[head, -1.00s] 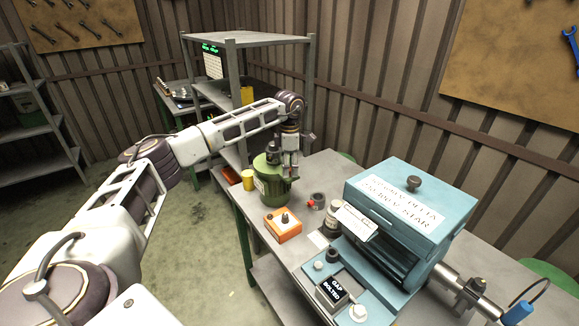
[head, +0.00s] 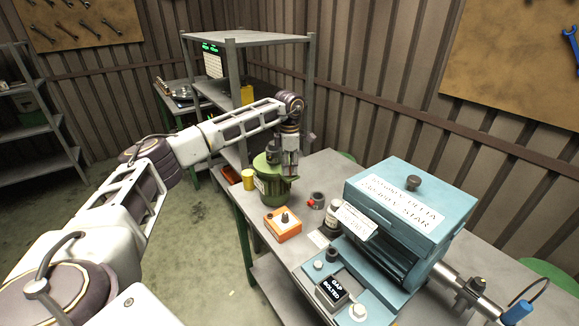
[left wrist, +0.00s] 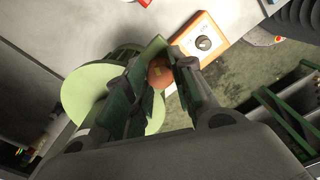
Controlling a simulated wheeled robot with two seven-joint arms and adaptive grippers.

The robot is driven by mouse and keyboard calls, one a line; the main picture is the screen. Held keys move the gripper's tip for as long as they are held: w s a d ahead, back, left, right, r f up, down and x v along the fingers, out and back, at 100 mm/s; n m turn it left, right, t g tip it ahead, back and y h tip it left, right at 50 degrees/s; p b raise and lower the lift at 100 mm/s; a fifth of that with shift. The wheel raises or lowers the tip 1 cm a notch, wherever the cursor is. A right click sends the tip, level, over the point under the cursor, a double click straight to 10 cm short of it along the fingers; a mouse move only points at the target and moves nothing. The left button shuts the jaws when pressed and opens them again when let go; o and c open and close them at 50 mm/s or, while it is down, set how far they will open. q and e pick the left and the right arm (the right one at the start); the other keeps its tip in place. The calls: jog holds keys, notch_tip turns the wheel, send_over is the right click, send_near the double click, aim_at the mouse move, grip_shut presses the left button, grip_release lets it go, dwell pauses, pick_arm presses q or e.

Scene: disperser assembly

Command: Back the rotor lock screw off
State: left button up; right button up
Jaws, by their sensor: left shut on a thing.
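A green pot-shaped unit (head: 268,182) stands at the left end of the bench. My left gripper (head: 290,172) reaches down at its right side from above. In the left wrist view the left gripper (left wrist: 163,76) has its two fingers on either side of a round orange-red knob (left wrist: 160,72), which I take for the lock screw. It is shut on this knob. A pale green disc (left wrist: 85,98) and a green plate edge lie beside the fingers. In the head view the knob is hidden by the gripper. My right gripper is not in view.
An orange box with a black knob (head: 283,224) sits just in front of the green unit. A large blue machine (head: 398,205) fills the bench's right side. A grey shelf rack (head: 238,75) stands behind.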

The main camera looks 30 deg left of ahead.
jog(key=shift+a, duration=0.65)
